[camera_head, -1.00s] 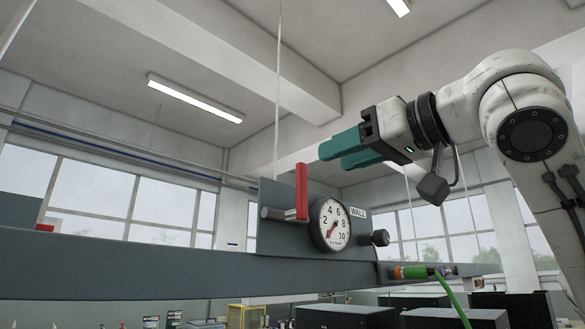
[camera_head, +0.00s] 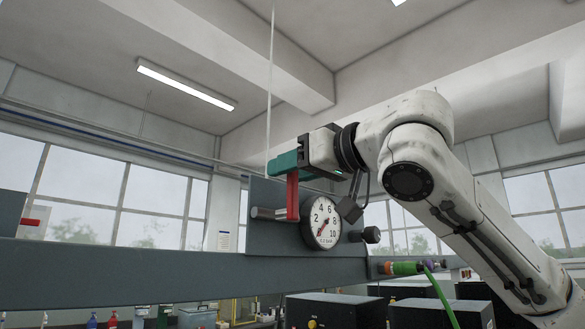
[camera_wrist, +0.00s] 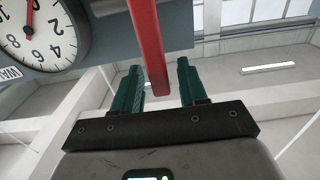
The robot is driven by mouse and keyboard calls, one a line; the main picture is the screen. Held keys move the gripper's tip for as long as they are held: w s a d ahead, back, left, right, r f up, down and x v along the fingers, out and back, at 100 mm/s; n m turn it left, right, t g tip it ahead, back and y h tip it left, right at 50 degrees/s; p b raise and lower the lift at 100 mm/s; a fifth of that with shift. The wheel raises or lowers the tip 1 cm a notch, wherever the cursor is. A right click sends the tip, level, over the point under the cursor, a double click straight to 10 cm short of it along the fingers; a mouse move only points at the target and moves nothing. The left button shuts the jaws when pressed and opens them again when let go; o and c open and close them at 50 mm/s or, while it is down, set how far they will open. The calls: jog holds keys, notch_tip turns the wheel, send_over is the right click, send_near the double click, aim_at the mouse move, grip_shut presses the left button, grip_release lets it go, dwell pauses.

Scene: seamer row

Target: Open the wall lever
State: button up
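The red wall lever (camera_head: 292,197) stands upright on its horizontal grey pivot, at the left of the grey panel (camera_head: 262,238). My gripper (camera_head: 283,163) is at the lever's upper end, with its green fingers pointing left. In the wrist view the lever (camera_wrist: 147,45) reaches down between the two green fingers of my gripper (camera_wrist: 158,85). The fingers are apart, with a gap on both sides of the lever, and neither is seen touching it. In the head view the arm hides the panel's WALL label.
A round dial gauge (camera_head: 321,222) sits just right of the lever, with a dark knob (camera_head: 371,235) beyond it. Below right are an orange and green fitting (camera_head: 403,268) and a green hose (camera_head: 440,298). A long grey beam (camera_head: 130,272) runs beneath the panel.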

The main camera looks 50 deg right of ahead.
grip_shut()
dwell(0.3)
jog(key=shift+a, duration=0.1)
jog(key=shift+a+f+n+b, duration=0.65)
jog(key=shift+a+f+n, duration=0.55)
jog(key=shift+n, duration=1.65)
jog(key=shift+a+f+n+b, duration=0.65)
jog(key=shift+a+f+n, duration=0.45)
jog(key=shift+n, duration=1.8)
jog(key=shift+a+f+n+b, duration=0.65)
jog(key=shift+a+f+n, duration=0.55)
jog(key=shift+n, duration=1.65)
